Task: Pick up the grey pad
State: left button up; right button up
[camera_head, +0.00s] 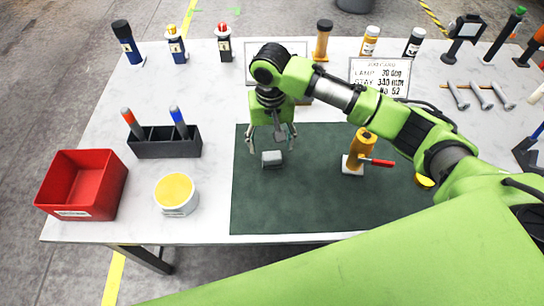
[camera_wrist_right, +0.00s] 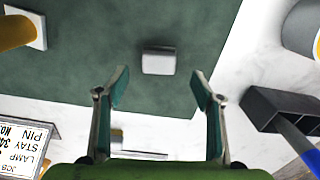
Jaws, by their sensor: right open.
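The grey pad (camera_head: 271,158) is a small light-grey block lying on the dark green mat (camera_head: 300,205), near the mat's upper left. My right gripper (camera_head: 271,145) is above the mat, close to the pad, with its fingers spread. In the right wrist view the pad (camera_wrist_right: 158,61) lies beyond the open fingertips of my right gripper (camera_wrist_right: 158,90), roughly centred between them and apart from both. Nothing is between the fingers. My left gripper is not in view.
A yellow cylinder with a red handle (camera_head: 362,150) stands on the mat to the right. A dark holder (camera_head: 165,148) with two markers, a yellow-topped tub (camera_head: 176,194) and a red bin (camera_head: 82,184) stand on the left. A sign (camera_head: 380,76) stands behind.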

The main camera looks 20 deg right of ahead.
aim_at(272, 155)
jog(key=shift+w+f, duration=0.1)
jog(key=shift+f, duration=0.35)
jog(key=shift+s+d+f+p, duration=0.1)
jog(key=shift+s+f+p, duration=0.1)
jog(key=shift+f+p, duration=0.8)
notch_tip(272, 155, down, 3)
jog(key=shift+r, duration=0.1)
jog(key=shift+f, duration=0.25)
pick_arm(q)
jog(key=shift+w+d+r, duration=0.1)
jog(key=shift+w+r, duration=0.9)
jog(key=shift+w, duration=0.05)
pick_arm(e)
jog(key=c, duration=1.2)
